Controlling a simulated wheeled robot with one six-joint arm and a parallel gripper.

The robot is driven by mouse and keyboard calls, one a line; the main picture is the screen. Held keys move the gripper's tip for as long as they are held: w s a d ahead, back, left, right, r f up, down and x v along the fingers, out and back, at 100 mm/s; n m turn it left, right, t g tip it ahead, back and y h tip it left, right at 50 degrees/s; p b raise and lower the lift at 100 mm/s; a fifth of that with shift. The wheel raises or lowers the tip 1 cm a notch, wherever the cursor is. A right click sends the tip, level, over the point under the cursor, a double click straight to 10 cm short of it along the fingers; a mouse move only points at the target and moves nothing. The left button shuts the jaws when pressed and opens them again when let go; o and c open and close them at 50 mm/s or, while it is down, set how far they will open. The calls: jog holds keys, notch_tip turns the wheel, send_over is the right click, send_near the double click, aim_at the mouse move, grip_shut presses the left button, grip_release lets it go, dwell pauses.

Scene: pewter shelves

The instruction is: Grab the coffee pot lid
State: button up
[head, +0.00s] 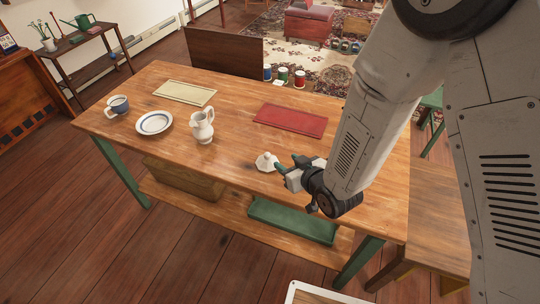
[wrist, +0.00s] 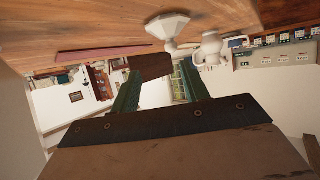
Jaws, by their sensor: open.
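The white coffee pot lid (head: 266,161) sits on the wooden table near its front edge, apart from the white coffee pot (head: 203,125), which stands further left. In the wrist view, which looks upside down, the lid (wrist: 168,27) shows with its knob just beyond the fingers, and the pot (wrist: 212,47) is to its right. My gripper (head: 283,168) is just right of the lid in the head view, close to it. Its green fingers (wrist: 158,82) are spread with nothing between them. Whether a fingertip touches the lid cannot be told.
The table (head: 230,149) also holds a red mat (head: 290,120), a cream mat (head: 185,92), a blue-rimmed plate (head: 154,123) and a blue-and-white mug (head: 117,105). A chair back (head: 223,52) stands at the far edge. The table is clear between the pot and the lid.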

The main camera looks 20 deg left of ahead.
aim_at(269, 157)
jog(key=shift+s+a+f+y, duration=0.2)
jog(key=shift+a+f+y, duration=0.1)
jog(key=shift+a+f, duration=0.35)
jog(key=x, duration=0.7)
jog(key=shift+a+r, duration=0.15)
jog(key=shift+a, duration=0.2)
grip_shut()
